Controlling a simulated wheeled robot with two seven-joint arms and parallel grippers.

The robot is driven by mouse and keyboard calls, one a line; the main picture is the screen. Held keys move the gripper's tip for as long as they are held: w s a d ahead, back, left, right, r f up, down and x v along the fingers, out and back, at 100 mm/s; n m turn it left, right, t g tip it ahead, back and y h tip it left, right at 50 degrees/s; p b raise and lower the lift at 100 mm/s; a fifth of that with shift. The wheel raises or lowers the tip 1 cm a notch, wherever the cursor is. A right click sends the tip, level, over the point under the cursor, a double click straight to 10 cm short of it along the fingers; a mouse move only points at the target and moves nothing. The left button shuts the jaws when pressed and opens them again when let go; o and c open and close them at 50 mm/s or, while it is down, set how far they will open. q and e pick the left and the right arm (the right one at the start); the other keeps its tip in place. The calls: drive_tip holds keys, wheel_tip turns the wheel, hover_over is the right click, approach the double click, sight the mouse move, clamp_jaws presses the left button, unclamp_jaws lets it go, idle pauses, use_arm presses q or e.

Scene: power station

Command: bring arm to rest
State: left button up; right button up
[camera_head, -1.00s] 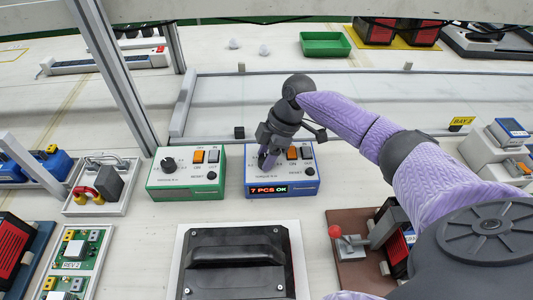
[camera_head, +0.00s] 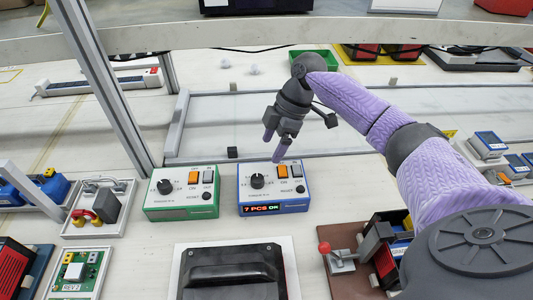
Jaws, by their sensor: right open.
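My right arm comes in from the right in a purple sleeve. Its gripper (camera_head: 274,147) is open and empty, with its fingers pointing down. It hangs above and just behind the blue control box (camera_head: 273,187), apart from the box's knob. The blue box has a black knob (camera_head: 257,181), an orange switch and a lit display with red and green text. My left gripper is not in view.
A green control box (camera_head: 182,192) stands left of the blue one. A black case on a white plate (camera_head: 232,272) lies in front. A metal post (camera_head: 108,85) rises at the left.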

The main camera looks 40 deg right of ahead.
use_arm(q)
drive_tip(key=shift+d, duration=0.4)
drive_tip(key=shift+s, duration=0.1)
